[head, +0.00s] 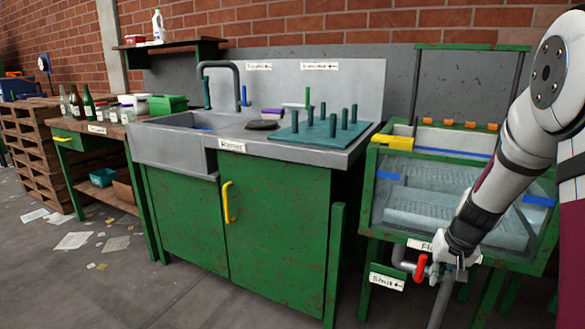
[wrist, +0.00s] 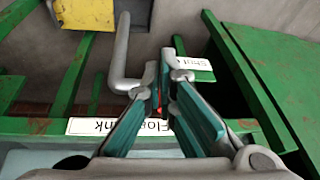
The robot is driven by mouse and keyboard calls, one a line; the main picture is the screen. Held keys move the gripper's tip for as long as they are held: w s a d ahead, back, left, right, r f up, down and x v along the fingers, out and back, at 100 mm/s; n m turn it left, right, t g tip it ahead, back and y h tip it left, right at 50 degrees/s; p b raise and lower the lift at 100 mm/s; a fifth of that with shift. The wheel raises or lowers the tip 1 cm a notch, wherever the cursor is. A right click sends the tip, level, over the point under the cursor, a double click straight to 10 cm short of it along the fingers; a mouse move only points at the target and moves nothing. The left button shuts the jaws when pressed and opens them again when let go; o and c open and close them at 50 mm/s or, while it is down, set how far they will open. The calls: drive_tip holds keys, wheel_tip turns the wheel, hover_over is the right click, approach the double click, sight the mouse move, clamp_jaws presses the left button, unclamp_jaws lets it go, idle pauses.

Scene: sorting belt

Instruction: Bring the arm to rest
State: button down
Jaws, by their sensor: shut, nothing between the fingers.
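My gripper (head: 461,263) is low in front of the glass-walled tank at the right of the head view, with the arm reaching down from the upper right. It points downward near the tank's lower front edge, beside the red valve handle (head: 421,267) and grey pipe. In the wrist view my gripper (wrist: 168,62) has its teal-padded fingers drawn together at the tips, with nothing held. A grey bent pipe (wrist: 122,62) shows just left of the fingertips. A small red spot shows between the fingers. I cannot tell whether the gripper touches anything.
The green-framed tank (head: 378,215) stands close behind the gripper. A white label (wrist: 92,126) lies on its green rail. Left of it are the sink cabinet (head: 280,230), with a teal peg rack (head: 318,132) on top, and a bottle bench (head: 95,128). Floor in front is open.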

drive_tip(key=s+a+r+n+g+y, duration=0.2)
drive_tip(key=s+a+r+n, duration=0.1)
drive_tip(key=s+a+r, duration=1.3)
drive_tip(key=s+a+n+g+h, duration=0.1)
drive_tip(key=s+a, duration=0.2)
drive_tip(key=s, duration=0.8)
drive_tip(key=s+a+g+h, duration=0.1)
drive_tip(key=s+a, duration=0.1)
drive_tip(key=s, duration=1)
wheel_tip(320, 180, up, 37)
drive_tip(key=t+p, duration=0.4)
drive_tip(key=p, duration=3)
drive_tip(key=shift+w+d+f+n+y, duration=0.15)
drive_tip(key=shift+w+f+n+y, duration=0.05)
drive_tip(key=shift+w+n+y, duration=0.15)
